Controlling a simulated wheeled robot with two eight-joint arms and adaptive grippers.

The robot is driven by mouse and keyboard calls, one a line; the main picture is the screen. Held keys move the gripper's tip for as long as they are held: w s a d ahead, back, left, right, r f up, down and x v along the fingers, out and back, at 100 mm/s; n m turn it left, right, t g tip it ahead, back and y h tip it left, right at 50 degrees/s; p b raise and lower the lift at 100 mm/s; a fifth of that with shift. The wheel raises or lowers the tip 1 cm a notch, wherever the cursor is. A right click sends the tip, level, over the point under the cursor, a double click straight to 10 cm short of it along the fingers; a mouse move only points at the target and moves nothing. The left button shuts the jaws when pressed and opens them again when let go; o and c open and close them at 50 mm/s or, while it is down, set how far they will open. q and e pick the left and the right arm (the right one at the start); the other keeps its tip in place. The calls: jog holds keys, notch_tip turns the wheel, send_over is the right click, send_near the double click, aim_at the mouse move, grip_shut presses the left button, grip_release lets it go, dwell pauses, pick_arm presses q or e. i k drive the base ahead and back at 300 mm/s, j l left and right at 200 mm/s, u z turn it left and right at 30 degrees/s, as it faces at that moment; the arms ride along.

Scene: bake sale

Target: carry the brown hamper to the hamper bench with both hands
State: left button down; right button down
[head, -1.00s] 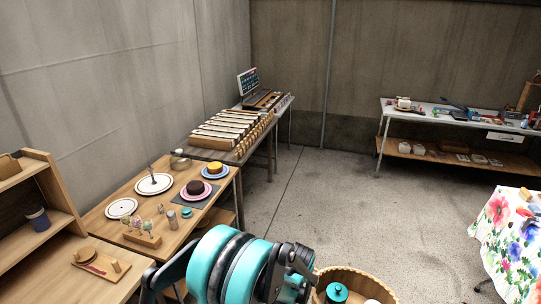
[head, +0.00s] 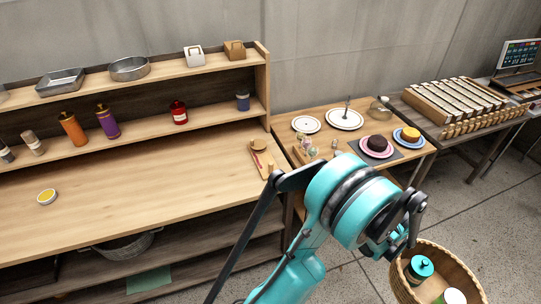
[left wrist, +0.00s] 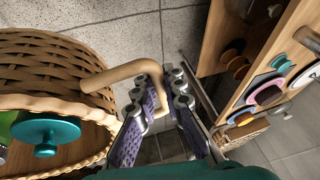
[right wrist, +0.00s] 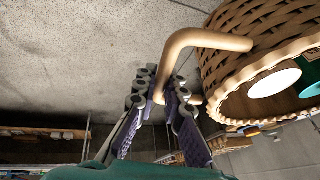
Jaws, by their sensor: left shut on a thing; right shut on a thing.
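The brown hamper (head: 455,268) is an open wicker basket at the lower right of the head view, its bottom cut off by the frame. It holds a teal lidded jar (head: 419,268) and a white-topped item (head: 452,297). In the left wrist view, my left gripper (left wrist: 162,95) is shut on a tan loop handle of the hamper (left wrist: 60,65). In the right wrist view, my right gripper (right wrist: 167,92) is shut on the opposite handle of the hamper (right wrist: 255,50). My right arm is out of the head view. I cannot tell which bench is the hamper bench.
A wooden bench (head: 130,190) with shelves of tins and bottles fills the left; its front top is mostly clear. A table (head: 330,120) with plates and cakes and a darker table (head: 470,140) with rows of slats stand along the wall. Floor (head: 480,225) shows at right.

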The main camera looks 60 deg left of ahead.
aim_at(188, 184)
jog(key=u, duration=2.65)
jog(key=i, duration=1)
jog(key=j+u, duration=0.05)
